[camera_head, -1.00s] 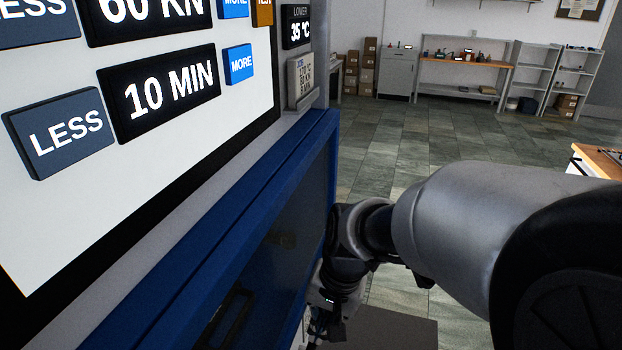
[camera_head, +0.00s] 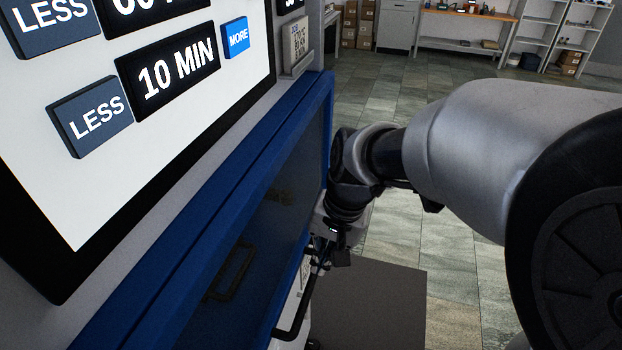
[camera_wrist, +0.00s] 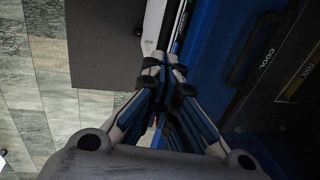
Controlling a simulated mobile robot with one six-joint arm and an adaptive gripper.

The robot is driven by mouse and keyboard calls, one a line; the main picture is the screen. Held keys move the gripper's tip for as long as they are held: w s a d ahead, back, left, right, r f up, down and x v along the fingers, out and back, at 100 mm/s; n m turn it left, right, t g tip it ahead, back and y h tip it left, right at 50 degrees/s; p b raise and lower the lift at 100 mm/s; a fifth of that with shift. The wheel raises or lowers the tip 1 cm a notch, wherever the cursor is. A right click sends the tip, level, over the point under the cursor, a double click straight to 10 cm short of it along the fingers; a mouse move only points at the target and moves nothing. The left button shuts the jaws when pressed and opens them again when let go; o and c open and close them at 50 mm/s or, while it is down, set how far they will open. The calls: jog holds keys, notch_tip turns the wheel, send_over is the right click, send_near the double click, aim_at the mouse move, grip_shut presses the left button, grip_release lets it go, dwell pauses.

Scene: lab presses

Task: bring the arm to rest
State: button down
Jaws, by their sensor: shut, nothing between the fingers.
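My arm reaches in from the right in the head view and bends down beside the front of the blue press (camera_head: 262,185). My gripper (camera_wrist: 165,68) shows in the wrist view with its fingertips together and nothing between them. In that view it hangs over the boundary between a dark floor mat and the blue press front. In the head view the fingers are small and dark, so their exact gap to the press cannot be told.
The press's control panel (camera_head: 140,130) shows "10 MIN" with LESS and MORE buttons. A dark handle (camera_head: 232,270) shows on the press front. A dark mat (camera_head: 385,300) lies on the tiled floor (camera_head: 400,230). Shelves and boxes stand far back; open floor lies between.

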notch_tip(320, 180, up, 6)
jog(key=d+p, duration=0.1)
jog(key=s+d+f+n+t+b, duration=0.1)
jog(key=s+d+f+b, duration=0.1)
jog(key=s, duration=0.3)
jog(key=s+d+f+n+t+h+b, duration=0.1)
jog(key=s+d+f+b, duration=0.2)
jog(key=s+b, duration=0.2)
jog(key=s+d+f+n+t+h+b, duration=0.1)
jog(key=s+d+f+n+b, duration=0.1)
jog(key=s+d+f+b, duration=0.1)
jog(key=shift+s+d+t+b, duration=0.35)
jog(key=shift+s+t+b, duration=0.1)
jog(key=shift+s, duration=0.45)
